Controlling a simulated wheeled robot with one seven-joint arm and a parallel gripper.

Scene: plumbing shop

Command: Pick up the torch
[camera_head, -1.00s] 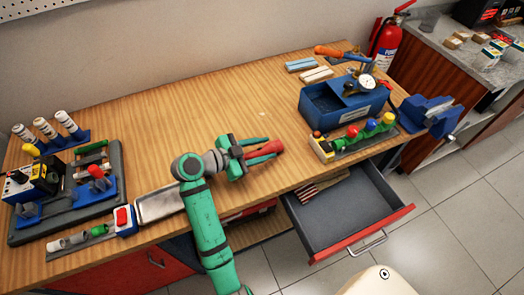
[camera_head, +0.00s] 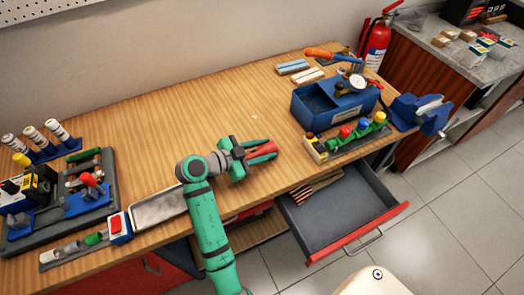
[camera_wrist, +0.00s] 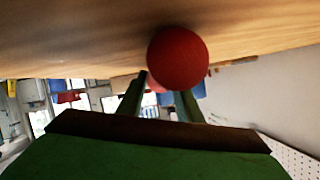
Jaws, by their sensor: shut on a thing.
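My gripper (camera_head: 262,152) is over the middle of the wooden workbench, low and close to its top. It is shut on a red torch (camera_head: 264,149), whose red body shows between the green fingers. In the wrist view the torch's round red end (camera_wrist: 178,59) faces the camera, with the fingers (camera_wrist: 160,98) on either side of it. The rest of the torch is hidden behind this end. I cannot tell whether the torch touches the bench.
A blue tub (camera_head: 318,110) with a gauge and a rack of coloured-topped parts (camera_head: 345,143) stand to the right. An open drawer (camera_head: 335,212) juts out below. A grey tray (camera_head: 105,200) with tools lies at left. The bench behind my gripper is clear.

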